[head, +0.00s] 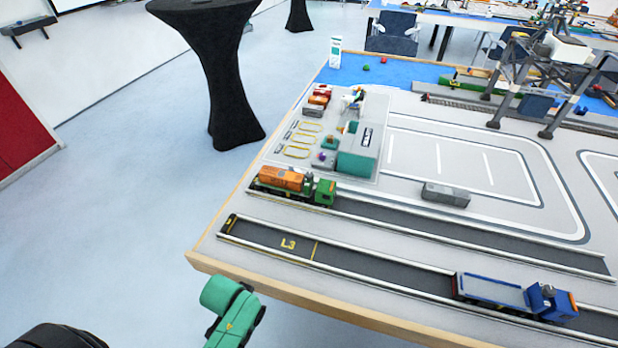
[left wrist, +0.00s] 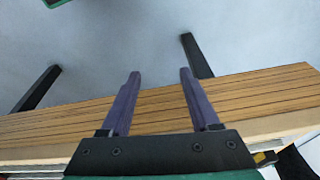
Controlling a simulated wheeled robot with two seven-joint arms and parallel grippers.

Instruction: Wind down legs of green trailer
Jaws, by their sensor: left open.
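A green truck (head: 325,190) stands near the left end of the upper dark lane on the table, with an orange load (head: 281,178) on its trailer behind the cab. The trailer bed is mostly covered by the load, and its legs are too small to make out. My left gripper (left wrist: 160,73) is open and empty in the left wrist view, its two dark purple fingers pointing towards the table's wooden edge (left wrist: 240,97). In the head view a green part of my arm shows below the table's front left corner, but no fingers can be seen. My right gripper is not in view.
A blue truck with a flat trailer (head: 490,290) stands on the front lane, marked L3 at its left end. A grey container (head: 445,195) lies behind the upper lane. A gantry crane (head: 500,80) stands at the back right.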

